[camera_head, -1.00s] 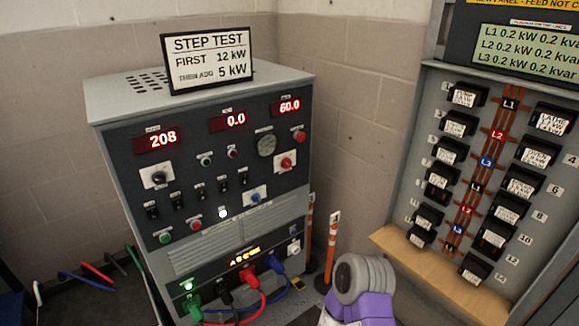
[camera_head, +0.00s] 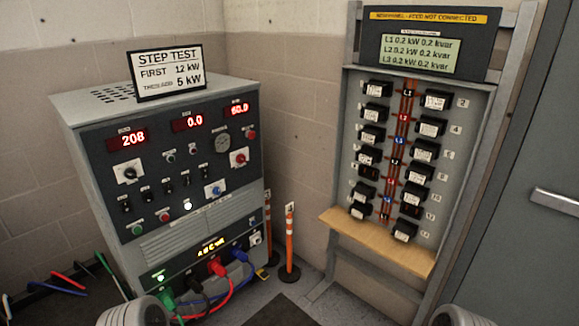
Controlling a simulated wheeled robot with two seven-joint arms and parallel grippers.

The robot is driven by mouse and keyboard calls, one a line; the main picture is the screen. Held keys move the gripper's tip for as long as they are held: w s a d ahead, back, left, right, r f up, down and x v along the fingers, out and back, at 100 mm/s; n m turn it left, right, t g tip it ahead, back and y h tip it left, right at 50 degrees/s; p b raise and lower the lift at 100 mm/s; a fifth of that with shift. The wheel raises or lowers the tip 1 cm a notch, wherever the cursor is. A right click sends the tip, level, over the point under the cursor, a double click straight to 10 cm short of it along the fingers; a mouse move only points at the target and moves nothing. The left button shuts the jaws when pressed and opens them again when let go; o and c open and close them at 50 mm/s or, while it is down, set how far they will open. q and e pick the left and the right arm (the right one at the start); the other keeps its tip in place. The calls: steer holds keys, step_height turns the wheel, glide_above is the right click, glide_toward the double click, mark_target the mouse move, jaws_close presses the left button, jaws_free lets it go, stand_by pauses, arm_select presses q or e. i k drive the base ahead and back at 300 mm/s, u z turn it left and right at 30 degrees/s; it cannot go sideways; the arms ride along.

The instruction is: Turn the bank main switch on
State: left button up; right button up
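The load bank (camera_head: 150,190) is a dark-fronted grey cabinet on the left. Its red displays read 208, 0.0 and 60.0. Its front carries a black rotary knob (camera_head: 127,172) on a white plate, a red rotary knob (camera_head: 240,157), a blue rotary knob (camera_head: 214,190) and a row of small black toggles (camera_head: 168,185). The labels are too small to read, so I cannot tell which is the main switch. A white lamp (camera_head: 187,206) on the front is lit. Neither of my grippers is in view; only rounded grey parts of my arms show at the bottom edge.
A STEP TEST sign (camera_head: 167,73) stands on the cabinet. Green, red and blue plugs (camera_head: 216,267) with cables sit low on its front. Orange posts (camera_head: 289,245) stand beside it. A breaker panel (camera_head: 403,150) with a wooden ledge (camera_head: 380,243) is on the right, near a grey door (camera_head: 540,190).

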mark_target(241, 158)
steer(key=u, duration=0.05)
steer(key=i, duration=0.85)
steer(key=u, duration=0.5)
